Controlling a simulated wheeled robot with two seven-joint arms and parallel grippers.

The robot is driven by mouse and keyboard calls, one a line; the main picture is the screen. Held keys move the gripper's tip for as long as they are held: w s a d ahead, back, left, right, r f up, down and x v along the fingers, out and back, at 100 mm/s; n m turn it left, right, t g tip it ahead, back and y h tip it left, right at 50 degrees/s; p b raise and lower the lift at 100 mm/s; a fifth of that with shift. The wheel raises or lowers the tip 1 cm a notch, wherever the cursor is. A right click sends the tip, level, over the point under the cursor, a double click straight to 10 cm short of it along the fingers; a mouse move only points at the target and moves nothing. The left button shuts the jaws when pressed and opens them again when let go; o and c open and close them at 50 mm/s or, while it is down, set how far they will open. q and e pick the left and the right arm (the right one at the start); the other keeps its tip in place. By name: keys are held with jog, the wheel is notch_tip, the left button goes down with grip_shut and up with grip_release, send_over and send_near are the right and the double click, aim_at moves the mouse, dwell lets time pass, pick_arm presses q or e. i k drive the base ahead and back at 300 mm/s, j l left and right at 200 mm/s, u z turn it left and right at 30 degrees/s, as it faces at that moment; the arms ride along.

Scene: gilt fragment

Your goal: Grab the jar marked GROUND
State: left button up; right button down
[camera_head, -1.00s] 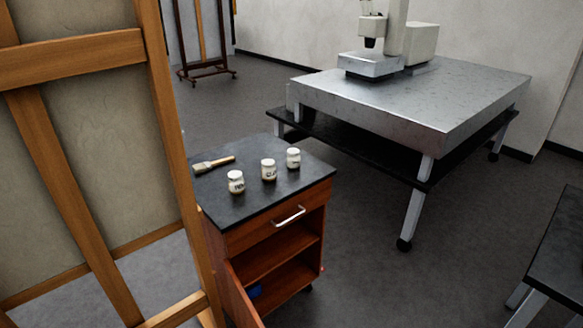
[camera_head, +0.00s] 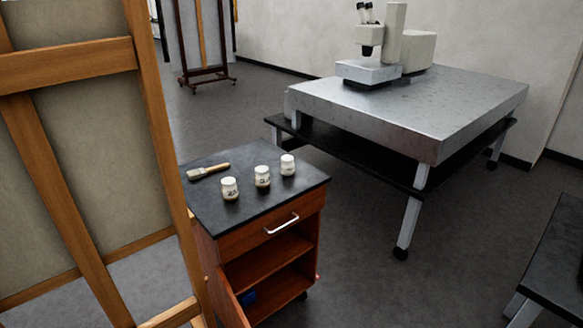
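Three small jars with white lids stand upright on the black top of a wooden cabinet (camera_head: 215,212). The left jar (camera_head: 230,189), the middle jar (camera_head: 262,177) and the right jar (camera_head: 288,165) each seem to bear a dark label. The lettering is too small to read, so I cannot tell which is marked GROUND. Neither of my grippers is in view.
A flat brush (camera_head: 208,172) lies behind the jars. A large wooden easel frame (camera_head: 160,120) stands close on the left. A heavy metal-topped table (camera_head: 430,110) with a microscope (camera_head: 385,50) stands behind right. A dark bench (camera_head: 560,260) is at lower right. Floor between is clear.

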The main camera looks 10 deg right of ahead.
aim_at(287, 166)
jog(key=l+u, duration=0.1)
jog(key=l, duration=0.55)
jog(key=k+l+u, duration=0.1)
jog(key=l, duration=0.5)
jog(key=l+u, duration=0.1)
jog(key=l, duration=0.55)
jog(key=i+l+u, duration=0.2)
jog(key=i+l, duration=0.15)
jog(key=l, duration=0.3)
jog(key=i+l+u, duration=0.1)
jog(key=l, duration=0.25)
jog(key=i+l+u, duration=0.1)
jog(key=l, duration=0.25)
jog(key=i+l+u, duration=0.1)
jog(key=i+l, duration=0.15)
jog(key=l, duration=0.15)
jog(key=i+l+u, duration=0.25)
jog(key=i+l, duration=0.75)
